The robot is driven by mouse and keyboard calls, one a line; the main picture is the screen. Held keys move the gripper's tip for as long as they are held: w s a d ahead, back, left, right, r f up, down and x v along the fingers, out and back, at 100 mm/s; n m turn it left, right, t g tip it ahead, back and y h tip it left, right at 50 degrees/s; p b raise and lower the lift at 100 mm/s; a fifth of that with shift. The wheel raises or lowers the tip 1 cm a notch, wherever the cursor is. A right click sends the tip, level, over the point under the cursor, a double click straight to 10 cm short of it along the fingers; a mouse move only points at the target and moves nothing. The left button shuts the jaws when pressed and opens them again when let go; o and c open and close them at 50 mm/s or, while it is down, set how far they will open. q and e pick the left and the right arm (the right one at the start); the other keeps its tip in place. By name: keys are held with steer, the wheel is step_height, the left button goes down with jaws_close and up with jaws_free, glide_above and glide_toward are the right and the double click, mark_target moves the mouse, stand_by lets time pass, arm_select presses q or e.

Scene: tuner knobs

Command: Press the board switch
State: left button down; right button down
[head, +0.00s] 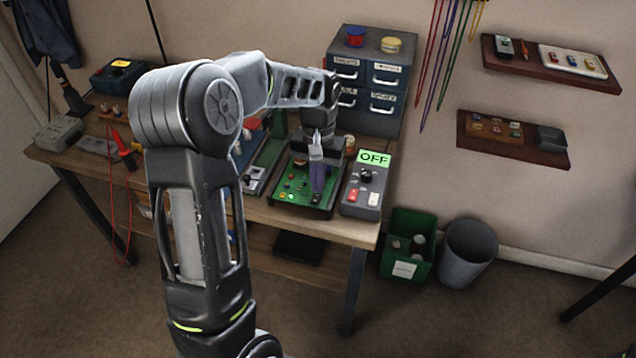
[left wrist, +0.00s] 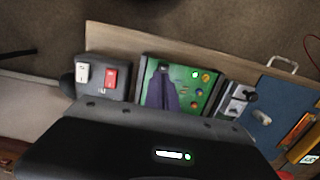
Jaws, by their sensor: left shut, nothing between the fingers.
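The green circuit board (head: 284,190) lies in a dark tray on the workbench, with small knobs and a lit green lamp (head: 290,197). It also shows in the left wrist view (left wrist: 184,97). My left gripper (head: 317,188) points down over the right part of the board, its purple fingers shut and empty. In the left wrist view the fingers (left wrist: 161,72) cover part of the board. I cannot make out the board switch; the fingers may hide it. Whether the tips touch the board is unclear. My right gripper is not in view.
Right of the board stands a grey box (head: 355,201) with a green OFF sign (head: 373,158), a black knob, and red and white switches. A drawer cabinet (head: 372,50) stands behind. A blue panel (left wrist: 268,112) lies on the board's other side. Bins stand on the floor.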

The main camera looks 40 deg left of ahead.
mark_target(321, 196)
arm_select(q)
step_height(321, 196, up, 11)
steer(key=w+b, duration=0.1)
steer(key=shift+b, duration=0.3)
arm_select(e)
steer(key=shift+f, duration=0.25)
arm_select(q)
steer(key=shift+d, duration=0.1)
